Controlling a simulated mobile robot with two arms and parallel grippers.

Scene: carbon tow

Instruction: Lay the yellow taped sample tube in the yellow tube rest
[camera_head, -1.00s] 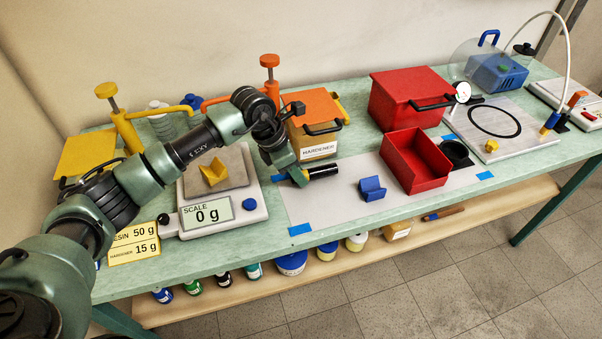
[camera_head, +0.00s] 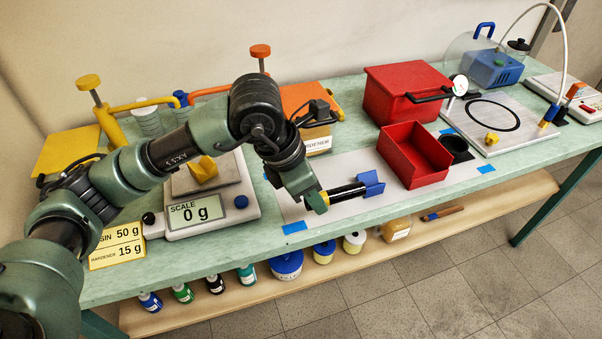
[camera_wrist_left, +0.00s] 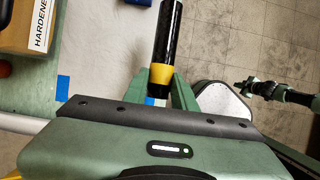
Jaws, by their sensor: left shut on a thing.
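The sample tube (camera_head: 347,192) is black with a yellow tape band (camera_head: 323,198) near its held end. My left gripper (camera_head: 318,201) is shut on that end, and the tube points right. In the left wrist view the tube (camera_wrist_left: 170,30) sticks out ahead of the gripper (camera_wrist_left: 158,97). In the head view its far end overlaps the blue tube rest (camera_head: 373,182); I cannot tell whether they touch. A yellow V-shaped rest (camera_head: 203,170) sits on the scale pan, left of the gripper and partly behind my arm. A small arm (camera_wrist_left: 290,96), possibly my right, shows in the wrist view, its jaws unclear.
A smaller yellow piece (camera_head: 491,138) lies on the right plate. The scale (camera_head: 210,213) and hardener box (camera_head: 317,143) flank my arm. The pale mat's front is clear.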

